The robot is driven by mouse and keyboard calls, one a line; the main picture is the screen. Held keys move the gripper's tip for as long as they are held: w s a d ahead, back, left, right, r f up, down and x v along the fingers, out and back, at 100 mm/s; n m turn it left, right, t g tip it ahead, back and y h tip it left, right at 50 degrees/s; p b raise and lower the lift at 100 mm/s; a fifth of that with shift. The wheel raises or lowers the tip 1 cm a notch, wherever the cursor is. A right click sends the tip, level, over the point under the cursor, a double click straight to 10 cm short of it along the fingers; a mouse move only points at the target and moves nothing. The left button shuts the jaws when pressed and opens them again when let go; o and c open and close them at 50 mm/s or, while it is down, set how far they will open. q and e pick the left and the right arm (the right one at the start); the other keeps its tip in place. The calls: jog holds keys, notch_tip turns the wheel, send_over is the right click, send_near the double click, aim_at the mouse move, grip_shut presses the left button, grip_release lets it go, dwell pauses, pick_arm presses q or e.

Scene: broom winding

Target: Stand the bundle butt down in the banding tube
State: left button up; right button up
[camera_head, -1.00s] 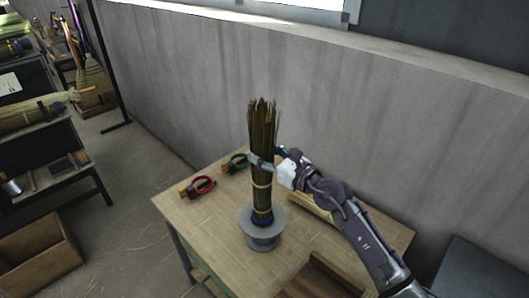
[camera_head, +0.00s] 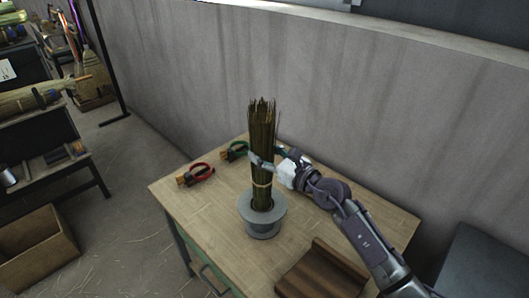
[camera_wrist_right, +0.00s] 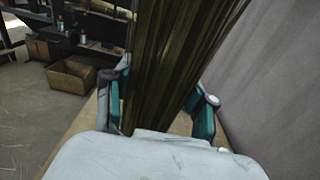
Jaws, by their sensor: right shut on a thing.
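The bundle (camera_head: 262,130) is a tall sheaf of dark brown-green bristles with a pale band low on it. It stands nearly upright, with its lower end inside the grey banding tube (camera_head: 262,222) on the table. The tube's wall hides the butt, so I cannot tell whether it touches the bottom. My right gripper (camera_head: 268,160) is shut around the middle of the bundle. In the right wrist view the bundle (camera_wrist_right: 175,60) fills the space between the gripper's fingers (camera_wrist_right: 160,108). My left gripper is not in view.
The wooden table (camera_head: 205,220) holds a red-handled tool (camera_head: 200,173) and a green-handled tool (camera_head: 235,150) left of the bundle. A dark brown wooden block (camera_head: 322,272) lies at the front right. A grey wall (camera_head: 330,85) stands close behind. A cardboard box (camera_head: 35,248) is on the floor at left.

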aim_at(270, 123)
jog(key=o, duration=1)
jog(key=shift+o, duration=0.2)
notch_tip(270, 123, up, 10)
jog(key=shift+r, duration=0.1)
dwell(0.3)
